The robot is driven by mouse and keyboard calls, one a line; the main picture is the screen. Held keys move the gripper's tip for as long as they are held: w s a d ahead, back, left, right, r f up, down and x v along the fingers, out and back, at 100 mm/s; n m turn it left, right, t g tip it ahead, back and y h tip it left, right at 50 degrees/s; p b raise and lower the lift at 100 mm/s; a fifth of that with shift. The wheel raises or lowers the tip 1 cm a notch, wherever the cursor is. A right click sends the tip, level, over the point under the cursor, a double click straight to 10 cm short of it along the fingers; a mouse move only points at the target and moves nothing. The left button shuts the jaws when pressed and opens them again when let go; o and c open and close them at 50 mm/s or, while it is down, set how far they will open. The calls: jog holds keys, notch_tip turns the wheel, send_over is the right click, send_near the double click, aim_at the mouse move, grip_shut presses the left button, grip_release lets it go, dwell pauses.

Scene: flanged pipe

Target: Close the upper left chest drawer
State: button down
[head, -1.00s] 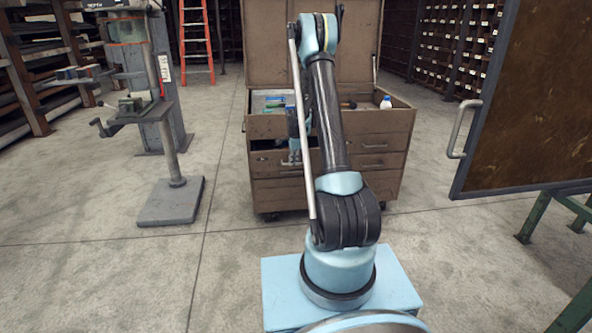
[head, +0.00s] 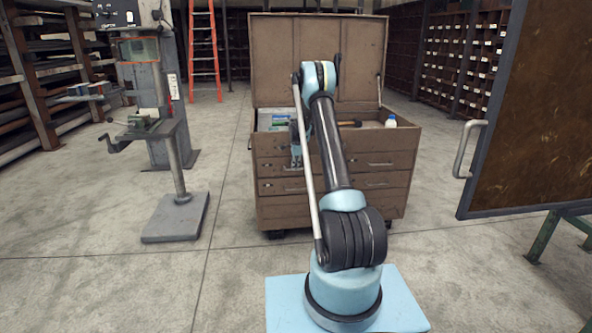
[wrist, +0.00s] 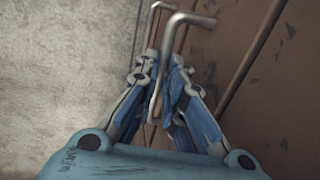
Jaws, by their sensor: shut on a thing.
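The brown tool chest (head: 345,207) stands in the middle of the head view with its lid raised. Its upper left drawer (head: 268,168) looks flush, or nearly flush, with the chest front; part of it is behind my arm. My gripper (head: 296,162) is at this drawer's handle, in front of the chest. In the wrist view my gripper (wrist: 160,85) has its blue-grey fingers shut on the bent metal handle (wrist: 181,22) beside the brown drawer fronts.
A drill press (head: 170,130) stands on the left. A brown panel with a handle (head: 467,150) is close on the right, above green legs. An orange ladder (head: 204,50) and racks are behind. The floor beside the chest is clear.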

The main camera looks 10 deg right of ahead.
jog(key=shift+w+d, duration=0.2)
jog(key=shift+w, duration=0.1)
jog(key=c, duration=1.7)
grip_release()
jog(key=shift+a, duration=0.1)
jog(key=shift+s+r, duration=0.1)
jog(key=shift+r, duration=0.15)
jog(key=r, duration=0.3)
jog(key=s+r, duration=0.1)
jog(key=r, duration=0.3)
jog(key=s+r, duration=0.1)
jog(key=r, duration=0.3)
